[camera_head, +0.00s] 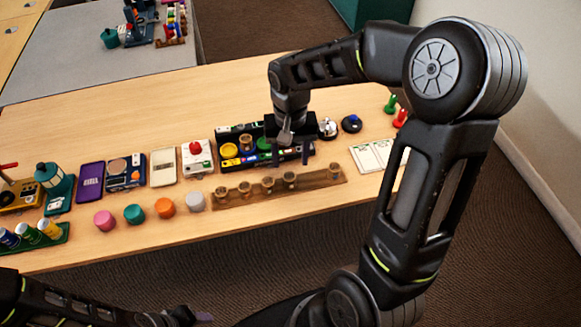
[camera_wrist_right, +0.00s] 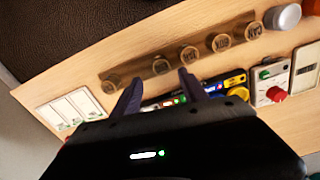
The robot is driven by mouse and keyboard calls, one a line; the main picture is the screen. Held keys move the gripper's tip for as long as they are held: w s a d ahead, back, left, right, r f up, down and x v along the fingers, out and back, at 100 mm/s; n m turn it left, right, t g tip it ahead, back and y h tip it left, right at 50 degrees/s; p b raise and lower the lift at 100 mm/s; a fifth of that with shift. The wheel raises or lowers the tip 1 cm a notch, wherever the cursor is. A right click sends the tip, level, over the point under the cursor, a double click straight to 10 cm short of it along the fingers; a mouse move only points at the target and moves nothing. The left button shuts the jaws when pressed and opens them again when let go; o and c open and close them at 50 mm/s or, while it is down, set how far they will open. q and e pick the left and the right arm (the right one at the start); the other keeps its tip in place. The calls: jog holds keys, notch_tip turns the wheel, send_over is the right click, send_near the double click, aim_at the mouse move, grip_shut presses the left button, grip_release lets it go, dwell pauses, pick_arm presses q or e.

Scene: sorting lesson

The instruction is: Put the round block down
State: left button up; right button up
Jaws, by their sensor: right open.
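Several round blocks stand in a row on the table: pink (camera_head: 104,221), teal (camera_head: 134,214), orange (camera_head: 165,208) and grey (camera_head: 195,201). I cannot tell which round block is meant. The grey block also shows in the right wrist view (camera_wrist_right: 284,17). My right gripper (camera_head: 289,153) is open, over the dark tray of coloured pieces behind the wooden strip. Its two fingers (camera_wrist_right: 160,80) are apart in the right wrist view, with no block seen between them. My left gripper (camera_head: 192,315) is at the bottom edge, mostly cut off; its jaws are unclear.
A wooden strip (camera_head: 328,181) with several brass-coloured knobbed cylinders lies near the front edge. A white box with a red knob (camera_head: 197,157), a purple case (camera_head: 90,182) and a teal lantern (camera_head: 53,181) stand left. White cards (camera_head: 372,155) lie right. The front table edge is bare.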

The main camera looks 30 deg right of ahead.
aim_at(290, 176)
notch_tip(290, 176, up, 6)
jog(key=shift+f, duration=0.25)
